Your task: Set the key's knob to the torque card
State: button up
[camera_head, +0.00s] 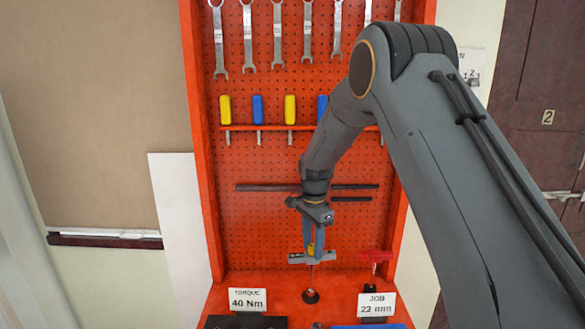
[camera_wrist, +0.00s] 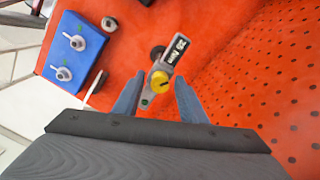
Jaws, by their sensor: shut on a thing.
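The key is a grey T-shaped tool with a bar-like head (camera_head: 298,258), upright over a black round stand (camera_head: 310,296). Its yellow knob (camera_wrist: 160,81) sits on top of the head, beside a dark window (camera_wrist: 178,50) with white characters, perhaps "25 Nm"; the digits are hard to read. My gripper (camera_head: 312,247) points down from above, its blue-grey fingers on both sides of the knob and shut on it. The wrist view also shows the fingers (camera_wrist: 158,84). The torque card (camera_head: 248,299) reads "40 Nm".
A job card (camera_head: 377,304) reads "22 mm". A red T-handled tool (camera_head: 375,257) stands to the right of the key. A blue block (camera_wrist: 75,55) with metal fittings lies on the orange bench. Spanners (camera_head: 277,36) and coloured-handled drivers (camera_head: 258,110) hang on the orange pegboard behind.

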dwell(0.3)
jog(key=m, duration=0.3)
jog(key=shift+m, duration=0.3)
jog(key=shift+c, duration=1)
jog(key=m, duration=0.3)
jog(key=shift+m+p, duration=0.3)
jog(key=shift+p, duration=0.1)
jog(key=shift+c, duration=0.3)
jog(key=shift+o, duration=0.4)
jog(key=shift+m, duration=0.8)
jog(key=o, duration=0.4)
